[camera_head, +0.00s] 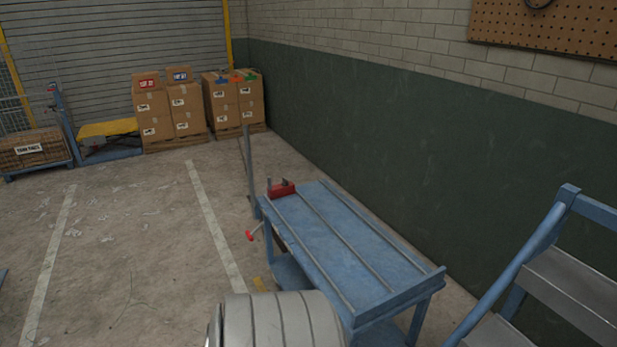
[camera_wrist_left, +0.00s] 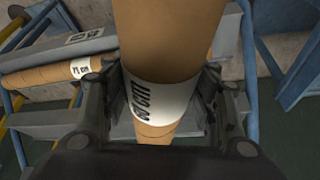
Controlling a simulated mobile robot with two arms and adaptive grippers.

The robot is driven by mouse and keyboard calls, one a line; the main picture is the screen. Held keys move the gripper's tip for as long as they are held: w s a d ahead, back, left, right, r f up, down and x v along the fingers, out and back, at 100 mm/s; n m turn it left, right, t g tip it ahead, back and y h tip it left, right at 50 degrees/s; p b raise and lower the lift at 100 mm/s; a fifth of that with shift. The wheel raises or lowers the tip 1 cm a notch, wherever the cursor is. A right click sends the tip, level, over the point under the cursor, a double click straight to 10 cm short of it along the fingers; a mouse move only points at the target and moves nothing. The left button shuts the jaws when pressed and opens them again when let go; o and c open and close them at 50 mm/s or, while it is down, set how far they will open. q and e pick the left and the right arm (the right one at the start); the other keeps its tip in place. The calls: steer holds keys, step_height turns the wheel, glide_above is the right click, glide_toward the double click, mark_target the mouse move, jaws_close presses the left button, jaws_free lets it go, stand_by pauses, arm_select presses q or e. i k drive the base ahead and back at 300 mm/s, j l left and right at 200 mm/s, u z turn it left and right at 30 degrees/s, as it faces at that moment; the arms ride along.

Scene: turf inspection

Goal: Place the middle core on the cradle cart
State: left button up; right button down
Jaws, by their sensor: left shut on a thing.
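The cradle cart (camera_head: 352,222) is blue, with long rails along its top, and stands by the green wall in the head view. Its top carries no core. In the left wrist view, my left gripper (camera_wrist_left: 166,95) is shut around a brown cardboard core (camera_wrist_left: 170,35) with a white label. The label's text is turned and partly hidden by the fingers. Another brown core (camera_wrist_left: 45,76), with a white label reading about 75 cm, lies on a grey and blue rack at the left. My right gripper is not in view.
A red clamp-like thing (camera_head: 282,189) sits on the cart's far end. Stacked boxes (camera_head: 170,108) are far back. The floor left of the cart is mostly clear.

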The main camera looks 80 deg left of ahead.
mark_target(329, 248)
steer(key=k+j, duration=0.1)
steer(key=j, duration=0.3)
steer(key=k+j, duration=0.1)
steer(key=j, duration=0.3)
steer(key=k+j, duration=0.1)
steer(key=j, duration=0.3)
steer(key=k+j, duration=0.1)
steer(key=j, duration=0.25)
steer(key=k+j, duration=0.1)
steer(key=j, duration=0.3)
steer(key=k+j, duration=0.1)
steer(key=j, duration=2.05)
steer(key=i+j, duration=0.1)
steer(key=j, duration=0.2)
steer(key=i+j, duration=0.1)
steer(key=j, duration=0.2)
